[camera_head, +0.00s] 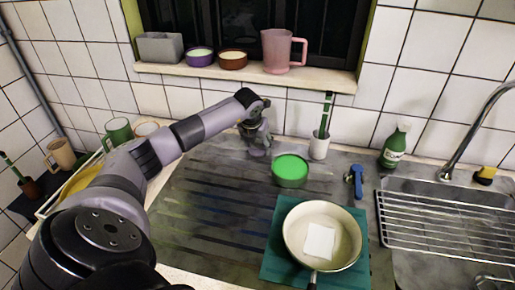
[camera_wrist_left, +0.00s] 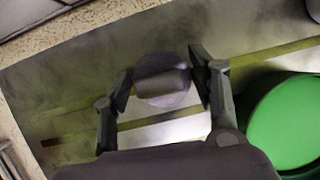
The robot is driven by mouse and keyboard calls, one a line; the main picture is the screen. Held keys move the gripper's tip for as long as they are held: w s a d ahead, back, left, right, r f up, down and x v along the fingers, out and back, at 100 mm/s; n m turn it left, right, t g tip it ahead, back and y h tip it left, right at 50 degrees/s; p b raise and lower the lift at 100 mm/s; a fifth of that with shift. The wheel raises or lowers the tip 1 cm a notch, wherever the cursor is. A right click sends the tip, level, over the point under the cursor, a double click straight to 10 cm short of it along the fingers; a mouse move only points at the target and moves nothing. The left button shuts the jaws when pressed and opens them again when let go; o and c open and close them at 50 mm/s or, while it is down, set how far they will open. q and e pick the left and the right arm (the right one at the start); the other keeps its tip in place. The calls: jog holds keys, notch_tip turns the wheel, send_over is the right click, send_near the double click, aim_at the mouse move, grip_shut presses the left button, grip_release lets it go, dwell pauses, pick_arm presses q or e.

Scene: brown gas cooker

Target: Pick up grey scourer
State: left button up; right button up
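A grey rounded thing (camera_wrist_left: 163,80), which looks like the grey scourer, lies on the dark worktop in the left wrist view. My left gripper (camera_wrist_left: 163,82) is open, with one finger on each side of it. The fingertips are very close to its sides; I cannot tell whether they touch. In the head view my left gripper (camera_head: 258,148) points down at the worktop, left of a green-filled bowl (camera_head: 291,168). The scourer cannot be made out there. My right gripper is not in view.
The green bowl also shows close at the right in the left wrist view (camera_wrist_left: 285,120). A white brush holder (camera_head: 319,146) stands behind it. A pan (camera_head: 295,240) on a teal mat (camera_head: 277,262) is in front. A green bottle (camera_head: 394,148) stands right. The worktop's left part is clear.

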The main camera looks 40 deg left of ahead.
aim_at(257, 140)
pick_arm(q)
jog(key=c, duration=0.6)
jog(key=shift+c, duration=0.2)
jog(key=shift+r, duration=0.1)
notch_tip(257, 140, up, 20)
jog(key=b, duration=0.2)
jog(key=shift+b, duration=0.35)
